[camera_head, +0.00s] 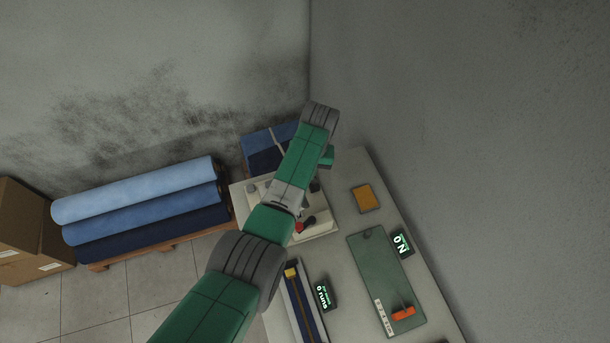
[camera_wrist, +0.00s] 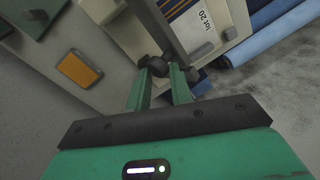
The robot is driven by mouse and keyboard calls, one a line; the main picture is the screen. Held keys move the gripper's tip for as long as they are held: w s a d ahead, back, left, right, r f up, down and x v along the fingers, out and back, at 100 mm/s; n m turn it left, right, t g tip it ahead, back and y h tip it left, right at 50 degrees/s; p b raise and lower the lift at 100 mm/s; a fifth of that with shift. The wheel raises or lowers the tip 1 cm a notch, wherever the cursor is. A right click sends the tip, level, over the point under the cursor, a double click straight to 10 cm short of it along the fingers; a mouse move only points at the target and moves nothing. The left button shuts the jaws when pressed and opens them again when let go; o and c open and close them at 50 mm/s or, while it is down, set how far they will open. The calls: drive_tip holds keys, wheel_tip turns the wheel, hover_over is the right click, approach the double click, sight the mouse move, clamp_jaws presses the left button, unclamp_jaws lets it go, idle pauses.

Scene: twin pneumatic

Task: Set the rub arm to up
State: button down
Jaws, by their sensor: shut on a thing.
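My gripper (camera_wrist: 161,72) is in the wrist view, its two green fingers closed around a dark rounded knob (camera_wrist: 158,64). A grey bar (camera_wrist: 158,25), which looks like the rub arm, runs from the top edge down to the knob. It slants in the picture; I cannot tell whether it stands up or lies down. It is over a pale machine bed (camera_wrist: 115,42). In the head view my own arm covers most of the pale machine (camera_head: 322,228), and the fingertips and rub arm cannot be made out. A red knob (camera_head: 299,227) shows beside my arm there.
An orange pad (camera_head: 366,198) and a green plate (camera_head: 385,280) with an orange handle (camera_head: 403,313) lie on the bench. Small displays (camera_head: 401,243) stand nearby. Blue fabric rolls (camera_head: 140,210) lie left, with cardboard boxes (camera_head: 30,230) beyond. A wall closes the right side.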

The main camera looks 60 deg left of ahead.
drive_tip(key=shift+w+d+f, duration=0.15)
drive_tip(key=shift+d+f, duration=0.3)
drive_tip(key=c, duration=1.2)
unclamp_jaws()
drive_tip(key=shift+w+d+r, duration=0.1)
drive_tip(key=shift+w+d, duration=0.15)
drive_tip(key=shift+w, duration=0.1)
drive_tip(key=shift+s+a+r, duration=0.1)
drive_tip(key=shift+a+r, duration=0.05)
wheel_tip(320, 180, up, 8)
drive_tip(key=w, duration=0.1)
drive_tip(key=shift+w, duration=0.1)
